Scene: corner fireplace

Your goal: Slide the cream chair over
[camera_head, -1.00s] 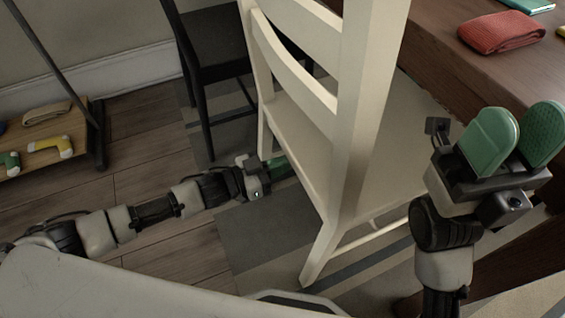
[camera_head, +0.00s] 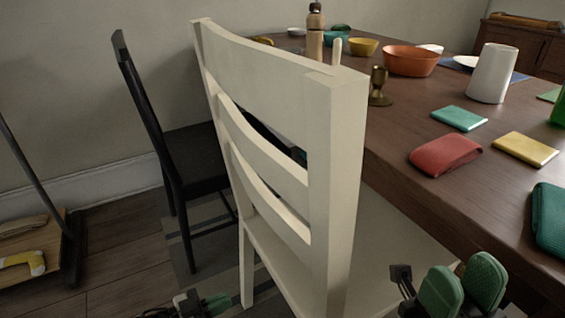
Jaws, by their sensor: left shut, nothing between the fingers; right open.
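The cream chair (camera_head: 330,200) stands upright in the middle of the view, its slatted back toward me and its seat partly tucked at the table's edge. My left gripper (camera_head: 216,303) is low at the bottom edge, by the chair's left legs; it is shut and empty, and most of its arm is out of view. My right gripper (camera_head: 463,285) is at the bottom right, beside the seat's right side, with its green finger pads apart and nothing between them.
A black chair (camera_head: 190,155) stands behind left.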

